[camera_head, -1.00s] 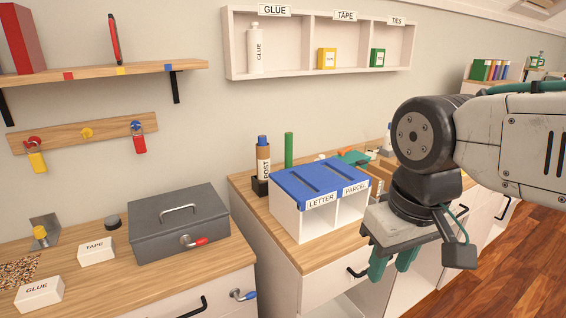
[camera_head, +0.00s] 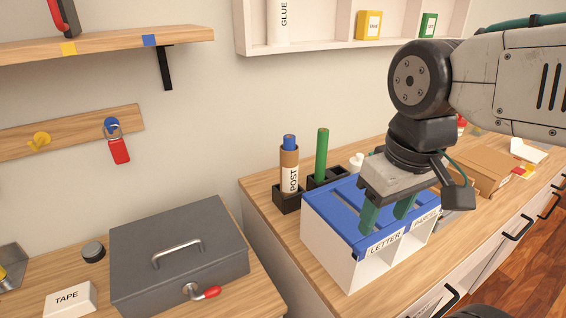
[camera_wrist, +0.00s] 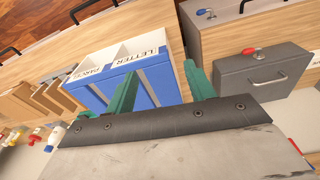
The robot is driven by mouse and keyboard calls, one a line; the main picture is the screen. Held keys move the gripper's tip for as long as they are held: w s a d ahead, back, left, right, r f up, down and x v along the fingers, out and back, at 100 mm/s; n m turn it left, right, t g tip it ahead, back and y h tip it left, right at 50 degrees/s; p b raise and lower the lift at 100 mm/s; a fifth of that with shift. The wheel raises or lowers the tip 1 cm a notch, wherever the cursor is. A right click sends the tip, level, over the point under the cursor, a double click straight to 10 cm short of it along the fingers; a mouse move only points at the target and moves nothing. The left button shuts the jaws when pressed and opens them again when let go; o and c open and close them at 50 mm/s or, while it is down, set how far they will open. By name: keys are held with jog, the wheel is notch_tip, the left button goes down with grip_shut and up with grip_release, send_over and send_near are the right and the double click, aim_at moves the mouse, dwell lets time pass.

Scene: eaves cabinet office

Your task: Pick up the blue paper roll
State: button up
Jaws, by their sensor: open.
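The blue paper roll (camera_head: 290,142) shows as a short blue end sticking up out of a brown tube labelled POST (camera_head: 289,170). The tube stands upright in a black holder (camera_head: 287,198) at the back of the wooden counter, and the roll's lower part is hidden inside it. My gripper (camera_head: 386,225) is open and empty, its green fingers pointing down, to the right of the tube. In the head view the fingers overlap the blue-topped letter box. The wrist view shows the open fingers (camera_wrist: 160,80) with that box between and beyond them. I cannot make out the roll there.
A green roll (camera_head: 322,154) stands right of the tube. The white letter and parcel box (camera_head: 328,240) with its blue top is in front of both. A grey cash box (camera_head: 180,255) sits on the left counter. A cardboard box (camera_head: 482,170) lies to the right.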

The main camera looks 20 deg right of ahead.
jog(key=w+r+n, duration=0.5)
jog(key=w+n, duration=0.3)
jog(key=w, duration=0.3)
jog(key=n+h, duration=0.1)
jog(key=n, duration=1.7)
send_over(289, 137)
jog(key=shift+s+a, duration=0.4)
jog(key=shift+w+f, duration=0.15)
jog(key=shift+f, duration=0.15)
jog(key=f, duration=0.7)
jog(key=shift+w+d, duration=0.25)
jog(key=shift+d, duration=0.15)
grip_shut()
